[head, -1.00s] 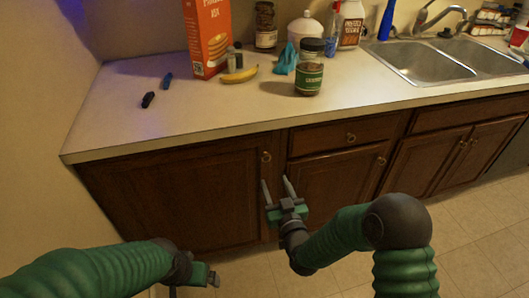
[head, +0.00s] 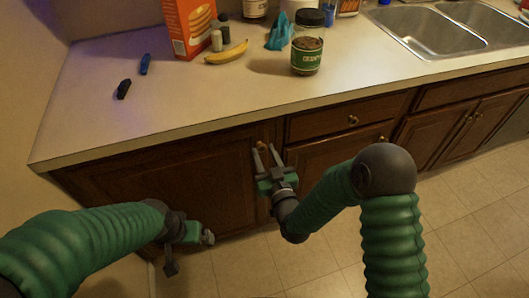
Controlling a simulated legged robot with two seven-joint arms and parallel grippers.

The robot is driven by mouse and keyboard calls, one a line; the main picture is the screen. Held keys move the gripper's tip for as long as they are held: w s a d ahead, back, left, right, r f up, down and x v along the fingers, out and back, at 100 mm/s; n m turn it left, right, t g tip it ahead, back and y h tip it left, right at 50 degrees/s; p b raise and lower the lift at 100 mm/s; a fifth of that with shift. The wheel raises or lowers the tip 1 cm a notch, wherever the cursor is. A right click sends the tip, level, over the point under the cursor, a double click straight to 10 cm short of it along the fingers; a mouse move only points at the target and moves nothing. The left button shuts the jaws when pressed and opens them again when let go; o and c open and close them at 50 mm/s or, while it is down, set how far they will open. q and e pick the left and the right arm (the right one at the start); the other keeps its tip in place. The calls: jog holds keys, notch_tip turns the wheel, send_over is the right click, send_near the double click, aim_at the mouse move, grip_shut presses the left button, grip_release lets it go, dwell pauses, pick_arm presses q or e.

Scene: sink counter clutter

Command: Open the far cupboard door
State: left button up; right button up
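The left cupboard door (head: 150,200) is dark brown wood and looks shut, with a small brass knob (head: 262,146) at its upper right corner. My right gripper (head: 265,153) is open, with its two fingers pointing up at this knob. The fingertips are close to the knob, one on each side in the picture; I cannot tell whether they touch it. A middle cupboard door (head: 315,170) and the right cupboard doors (head: 465,130) also look shut. My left gripper (head: 195,238) is low in front of the left door, away from any knob; its finger opening is unclear.
The counter (head: 190,95) above holds a jar (head: 307,58), a banana (head: 227,54), an orange box (head: 190,28), a blue cloth (head: 280,35) and two small dark items. A drawer (head: 345,115) is right of the left door. The tiled floor (head: 330,265) in front is clear.

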jog(key=shift+a, duration=0.25)
grip_shut()
dwell(0.8)
